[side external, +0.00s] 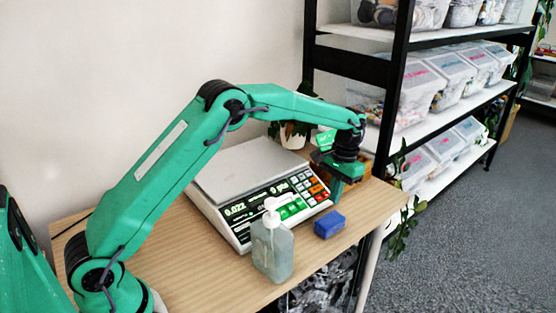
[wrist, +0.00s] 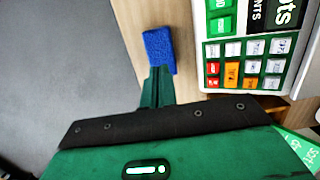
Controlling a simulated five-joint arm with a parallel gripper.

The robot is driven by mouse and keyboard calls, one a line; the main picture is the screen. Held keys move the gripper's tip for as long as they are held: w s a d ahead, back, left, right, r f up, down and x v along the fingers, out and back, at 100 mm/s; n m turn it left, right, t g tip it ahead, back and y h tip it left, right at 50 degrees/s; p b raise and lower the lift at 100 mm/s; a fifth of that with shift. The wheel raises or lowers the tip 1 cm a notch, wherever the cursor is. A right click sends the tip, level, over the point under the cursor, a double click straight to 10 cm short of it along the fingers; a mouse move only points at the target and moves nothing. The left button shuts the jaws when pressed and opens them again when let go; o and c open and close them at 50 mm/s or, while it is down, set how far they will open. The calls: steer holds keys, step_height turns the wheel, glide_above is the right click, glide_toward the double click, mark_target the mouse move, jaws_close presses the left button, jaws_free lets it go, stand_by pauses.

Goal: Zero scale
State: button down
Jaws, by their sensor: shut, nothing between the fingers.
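The scale (side external: 245,180) stands on the wooden table with a bare grey weighing plate. Its front display (side external: 237,209) seems to read 0.022. The keypad (side external: 312,188) has white, red, orange and green keys and also shows in the wrist view (wrist: 243,62). My gripper (side external: 336,198) is shut and empty, pointing down by the keypad's right end. In the wrist view my closed fingers (wrist: 159,70) appear left of the keys and overlap the blue block's lower end. I cannot tell whether the fingertips touch anything.
The blue block (side external: 329,224) lies on the table (side external: 185,262) in front of the scale. A pump bottle (side external: 272,250) stands close to the scale's front. A potted plant (side external: 293,136) is behind. Shelves (side external: 440,125) with clear bins stand at the right.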

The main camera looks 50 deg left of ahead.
mark_target(312, 202)
steer(key=shift+w+a+t, duration=0.1)
steer(key=shift+t, duration=0.2)
steer(key=shift+w+a+n+t, duration=0.3)
steer(key=shift+a+n+t, duration=0.1)
steer(key=shift+t, duration=0.6)
steer(key=t, duration=0.2)
steer(key=shift+w+a+r+n+t, duration=0.1)
steer(key=shift+a+r+n+t, duration=0.2)
steer(key=shift+a+n, duration=0.1)
steer(key=shift+s+a+r+n+t, duration=0.3)
steer(key=shift+r+t, duration=0.25)
steer(key=shift+t, duration=0.3)
steer(key=shift+s+a+r+n+t, duration=0.3)
steer(key=shift+r+t, duration=0.25)
steer(key=shift+t, duration=0.25)
steer(key=shift+s+a+r+n+t, duration=0.3)
steer(key=shift+r+t, duration=0.25)
steer(key=shift+t, duration=0.3)
steer(key=shift+f, duration=0.2)
steer(key=shift+a+f, duration=0.6)
steer(key=shift+f, duration=0.7)
steer(key=shift+a+f, duration=0.55)
steer(key=shift+f, duration=0.7)
steer(key=shift+a+f, duration=0.6)
steer(key=shift+f, duration=0.7)
